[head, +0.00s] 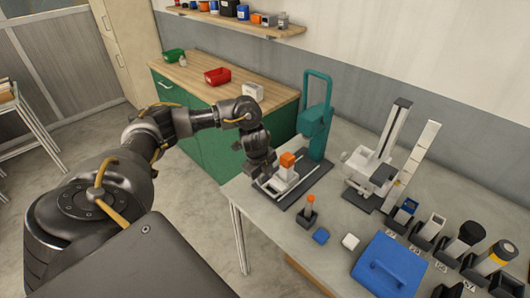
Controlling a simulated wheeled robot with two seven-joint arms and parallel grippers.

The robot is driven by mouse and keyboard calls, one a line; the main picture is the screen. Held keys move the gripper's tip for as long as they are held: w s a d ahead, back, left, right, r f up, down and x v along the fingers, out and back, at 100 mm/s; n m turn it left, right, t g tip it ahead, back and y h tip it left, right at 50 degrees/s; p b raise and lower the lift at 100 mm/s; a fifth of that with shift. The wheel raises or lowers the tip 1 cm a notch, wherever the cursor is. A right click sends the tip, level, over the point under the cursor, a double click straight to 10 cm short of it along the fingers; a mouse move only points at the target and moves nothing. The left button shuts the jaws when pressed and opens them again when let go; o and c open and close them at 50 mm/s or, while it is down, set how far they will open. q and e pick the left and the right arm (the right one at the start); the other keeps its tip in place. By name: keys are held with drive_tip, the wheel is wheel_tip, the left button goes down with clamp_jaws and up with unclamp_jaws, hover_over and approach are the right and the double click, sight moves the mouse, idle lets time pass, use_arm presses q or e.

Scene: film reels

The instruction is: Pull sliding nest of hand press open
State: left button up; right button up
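The teal hand press (316,118) stands at the back left of the grey worktable, on a dark base plate (303,198). Its sliding nest (282,184) is a pale block low on the base, left of the press column. A white piece with an orange top (287,161) stands on the nest. My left gripper (262,172) points down at the left end of the nest, very close to it. I cannot tell whether it touches. Its fingers are dark and small, so their opening is unclear. My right gripper is out of view.
A grey and white device (372,170) stands right of the press. In front are a dark holder with an orange-topped piece (308,212), a blue block (321,236), a white block (350,242) and a blue case (391,265). Several dark holders line the right. A green cabinet (217,150) stands behind.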

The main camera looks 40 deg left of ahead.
use_arm(q)
drive_tip(key=r, duration=0.3)
drive_tip(key=shift+s+r+p, duration=0.35)
drive_tip(key=shift+s+p, duration=0.05)
